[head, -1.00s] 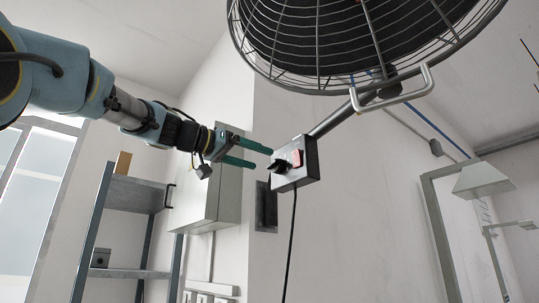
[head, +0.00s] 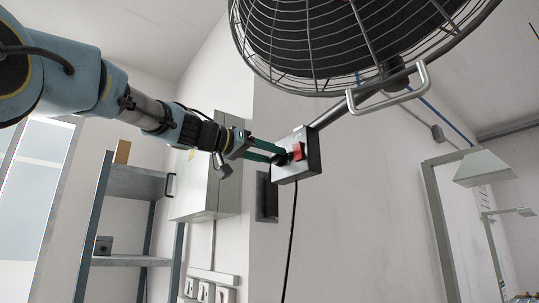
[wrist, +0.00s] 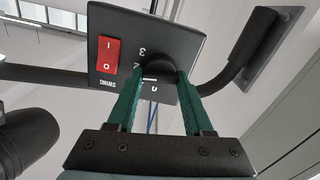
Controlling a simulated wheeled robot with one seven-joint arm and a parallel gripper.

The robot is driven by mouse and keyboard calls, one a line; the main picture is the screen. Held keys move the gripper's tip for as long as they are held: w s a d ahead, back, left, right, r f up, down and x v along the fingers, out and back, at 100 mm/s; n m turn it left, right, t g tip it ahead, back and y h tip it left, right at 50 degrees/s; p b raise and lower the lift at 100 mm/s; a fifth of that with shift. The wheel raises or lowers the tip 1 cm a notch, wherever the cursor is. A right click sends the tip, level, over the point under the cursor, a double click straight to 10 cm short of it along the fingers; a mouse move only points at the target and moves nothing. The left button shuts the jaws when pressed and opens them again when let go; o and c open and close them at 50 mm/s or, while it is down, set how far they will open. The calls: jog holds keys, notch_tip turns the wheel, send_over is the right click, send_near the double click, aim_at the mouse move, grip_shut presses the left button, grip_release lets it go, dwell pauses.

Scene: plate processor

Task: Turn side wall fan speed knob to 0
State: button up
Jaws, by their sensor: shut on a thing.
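The fan's control box (head: 297,172) hangs on the pole below the fan. Its front also shows in the wrist view (wrist: 122,30), with white numbers and the word SWING appearing upside down. The fan speed knob (wrist: 155,62) is black and sits between the green fingers of my gripper (wrist: 158,80), which is shut on it. A short white mark lies at the knob's lower side, close to a white character. In the head view my gripper (head: 279,154) reaches the box from the left, and the fingertips partly hide the knob.
A red switch (wrist: 108,55) sits beside the knob on the same box. The caged fan (head: 330,45) and a metal handle (head: 390,98) are above. A grey wall cabinet (head: 212,175) stands behind my gripper, and a black cable (head: 290,240) hangs below the box.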

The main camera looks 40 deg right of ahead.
grip_shut()
dwell(0.3)
jog(key=n+b, duration=0.2)
jog(key=n, duration=0.1)
jog(key=shift+f, duration=0.15)
jog(key=n+b, duration=0.1)
jog(key=n, duration=0.3)
jog(key=shift+w+n+b, duration=0.15)
jog(key=shift+n+b, duration=0.15)
jog(key=shift+b, duration=0.05)
jog(key=n, duration=0.4)
jog(key=shift+n, duration=2.1)
jog(key=shift+w+f, duration=0.1)
jog(key=o, duration=0.6)
grip_release()
